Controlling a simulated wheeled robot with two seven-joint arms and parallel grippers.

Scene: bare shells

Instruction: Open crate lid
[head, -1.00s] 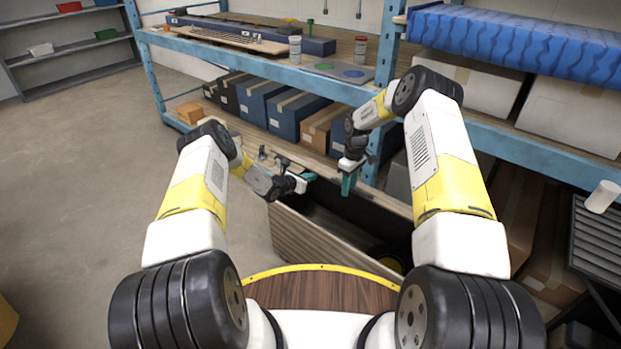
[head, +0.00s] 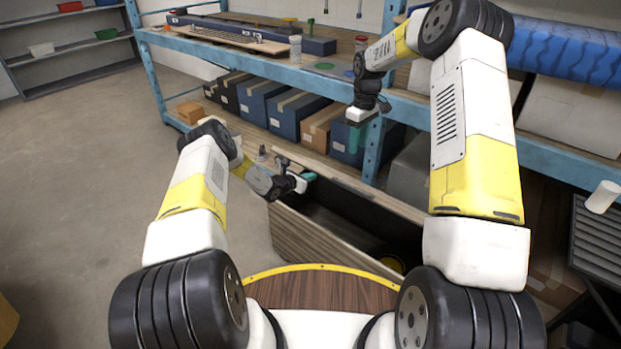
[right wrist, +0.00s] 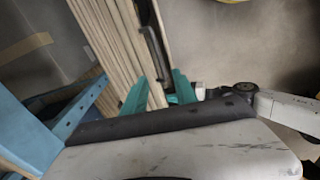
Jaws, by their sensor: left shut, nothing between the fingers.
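The wooden crate (head: 315,248) stands in front of me with its top open and a dark inside. A pale wooden strip (head: 385,202) runs along its far side; I cannot tell whether it is the lid's edge or the rear wall. My left gripper (head: 309,177) is shut and empty at the crate's far left corner; contact is unclear. My right gripper (head: 355,138) is raised above and behind the crate, in front of the shelf. In the right wrist view its teal fingers (right wrist: 160,92) are apart, with wooden slats (right wrist: 115,40) below and nothing held.
A blue-framed shelf (head: 372,150) stands close behind the crate, with blue boxes (head: 295,115) on its lower level. A blue wrapped roll (head: 570,50) lies at the upper right. A dark slatted object (head: 597,240) stands at right. Open floor (head: 80,170) lies left.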

